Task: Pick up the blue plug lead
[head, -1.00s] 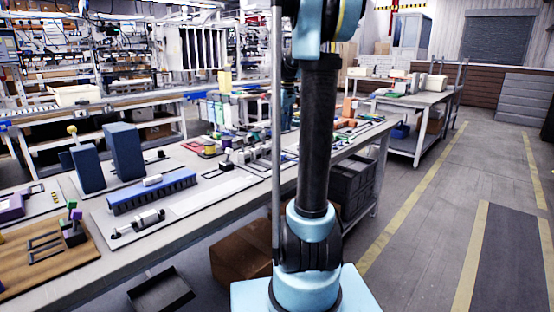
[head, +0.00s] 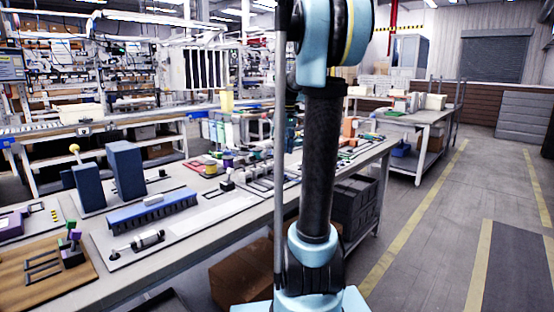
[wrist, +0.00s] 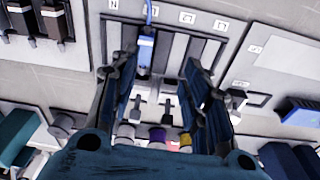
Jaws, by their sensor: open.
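The blue plug lead (wrist: 146,52) shows in the wrist view, standing at a light panel with dark slots and letter labels. Its thin blue cable runs up out of the top of the picture. My gripper (wrist: 160,60) is open in the same view, its two dark blue fingers reaching toward the panel. The plug appears between the fingertips, close to the left finger. I cannot tell whether they touch. I cannot make out the plug lead or my gripper in the head view, where my arm covers the middle.
In the wrist view, dark connectors (wrist: 52,22) are at the upper left and a blue block (wrist: 298,110) at the right. In the head view, the long workbench (head: 215,238) holds a blue ribbed bar (head: 152,211) and tall blue blocks (head: 126,170). The floor aisle (head: 425,240) is clear.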

